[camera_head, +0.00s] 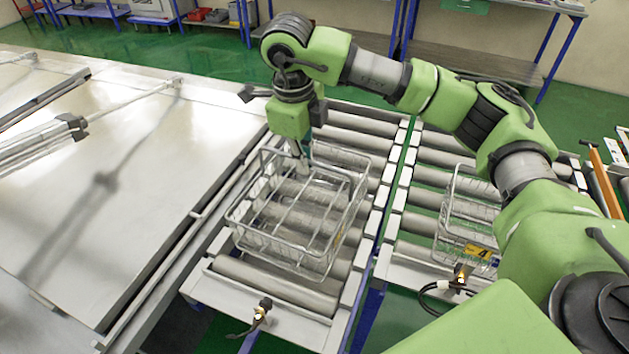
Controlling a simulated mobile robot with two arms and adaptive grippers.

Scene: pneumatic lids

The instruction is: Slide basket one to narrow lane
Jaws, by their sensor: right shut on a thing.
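A wire basket (290,250) sits on the left roller lane (270,278), close to its front end; I see no number on it. A second wire basket (447,235) with a yellow tag reading 4 stands on the right roller lane (421,249), partly hidden by my right arm. My right gripper (303,163) points down at the far side of the left basket and is shut on its rim. The exact contact is small and partly hidden by the gripper. My left gripper is not in view.
A flat metal table (110,190) with rod-like cylinders (45,140) lies left of the lanes. Small brass fittings (259,314) with hoses are at the lane front ends. Blue-legged workbenches (480,62) stand at the back. Rollers beyond the left basket look clear.

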